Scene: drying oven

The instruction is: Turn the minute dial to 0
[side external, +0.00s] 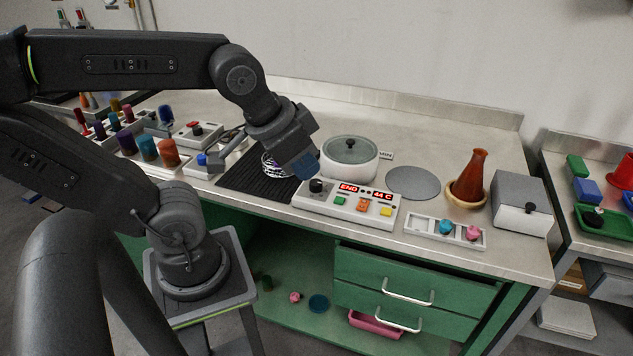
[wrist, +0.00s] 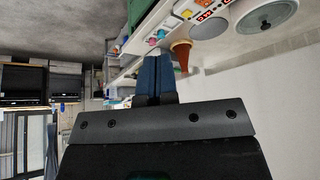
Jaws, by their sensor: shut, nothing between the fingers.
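The white control panel (side external: 350,212) stands at the bench's front edge, with a black round dial (side external: 316,186) at its left end. Its red display (side external: 364,191) reads "END" and "44 C". Green, orange and yellow buttons sit on its face. I cannot read the dial's setting. My gripper (side external: 307,172) has blue fingers and is just above and left of the dial; I cannot tell whether they touch. In the wrist view the fingers (wrist: 153,58) are shut together with nothing between them. The panel (wrist: 203,11) shows there at the top, partly cut off.
A white round oven with a glass lid (side external: 350,158) stands behind the panel. A black ribbed mat (side external: 250,188) lies left of it. A grey disc (side external: 413,182), a brown flask (side external: 472,175) and a grey box (side external: 520,204) stand to the right.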

